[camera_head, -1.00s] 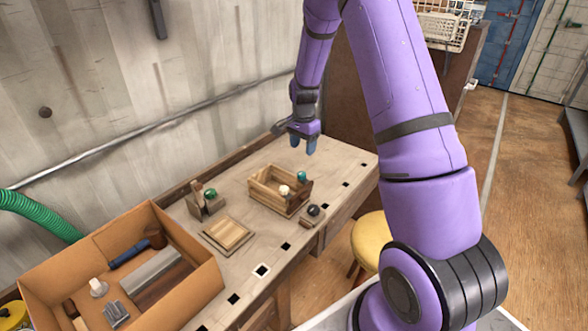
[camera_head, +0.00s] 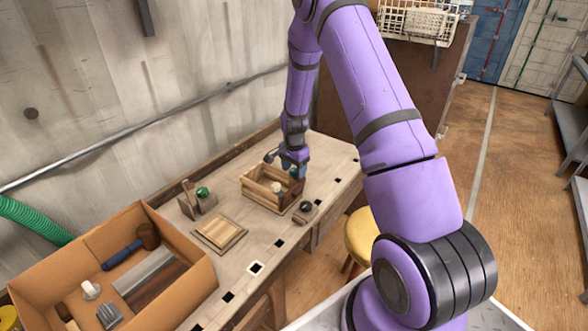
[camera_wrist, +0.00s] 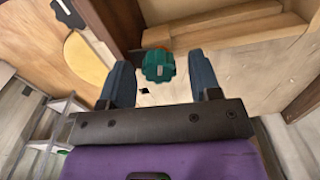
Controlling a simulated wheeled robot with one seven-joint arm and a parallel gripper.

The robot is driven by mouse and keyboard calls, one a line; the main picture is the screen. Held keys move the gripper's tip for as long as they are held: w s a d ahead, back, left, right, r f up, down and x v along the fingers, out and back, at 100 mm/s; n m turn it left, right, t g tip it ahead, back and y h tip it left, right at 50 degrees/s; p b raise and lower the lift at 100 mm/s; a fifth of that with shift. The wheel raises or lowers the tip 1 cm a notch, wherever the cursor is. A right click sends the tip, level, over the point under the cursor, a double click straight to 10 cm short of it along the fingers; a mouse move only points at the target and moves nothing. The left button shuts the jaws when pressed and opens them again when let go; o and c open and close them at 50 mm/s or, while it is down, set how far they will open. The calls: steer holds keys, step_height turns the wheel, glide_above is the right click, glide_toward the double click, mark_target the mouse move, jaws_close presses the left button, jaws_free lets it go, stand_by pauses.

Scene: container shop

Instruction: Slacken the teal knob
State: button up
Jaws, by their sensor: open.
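The teal knob (camera_wrist: 158,65) shows in the wrist view as a ribbed, round cap with a pale mark on top, beside a wooden box. My gripper (camera_wrist: 159,72) is open, with one blue-grey finger on each side of the knob and visible gaps between. In the head view my gripper (camera_head: 293,169) points down over the right end of the small wooden box (camera_head: 262,199) on the bench. There the gripper mostly hides the teal knob. A white knob (camera_head: 276,187) shows at the same box.
A block with a green knob (camera_head: 202,192) and a flat wooden panel (camera_head: 219,234) stand left of the box. A black knob (camera_head: 305,206) sits in front of it. A cardboard box of tools (camera_head: 190,254) is at front left. The wall runs behind the bench.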

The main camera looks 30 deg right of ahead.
steer(key=c, duration=0.9)
steer(key=shift+n, duration=0.3)
steer(key=n, duration=1.2)
steer(key=shift+a+n, duration=0.1)
steer(key=shift+n, duration=2)
